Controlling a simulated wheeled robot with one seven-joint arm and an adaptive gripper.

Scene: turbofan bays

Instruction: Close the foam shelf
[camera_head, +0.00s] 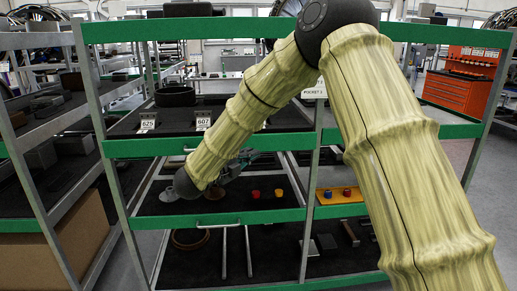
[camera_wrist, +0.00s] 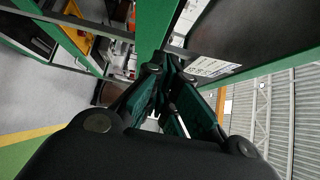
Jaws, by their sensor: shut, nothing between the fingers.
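The rack (camera_head: 105,130) has dark foam-lined shelves with green fronts. The upper foam shelf (camera_head: 160,147) has a handle and tags reading 625 and 607. The lower foam shelf (camera_head: 160,221) also has a handle and carries small red and yellow pieces. I cannot tell which of these the task means, or how far either is out. My gripper (camera_head: 250,158) is between these two levels, partly hidden behind my arm. In the wrist view its fingers (camera_wrist: 172,68) meet with nothing between them, close to a green bar (camera_wrist: 155,25). Contact with the bar cannot be made out.
A yellow tray (camera_head: 340,196) with blue and red pieces sits in the right bay. An orange tool cabinet (camera_head: 458,92) stands behind at the right. Another rack (camera_head: 35,120) stands close on the left. Grey floor (camera_wrist: 35,90) is clear in the wrist view.

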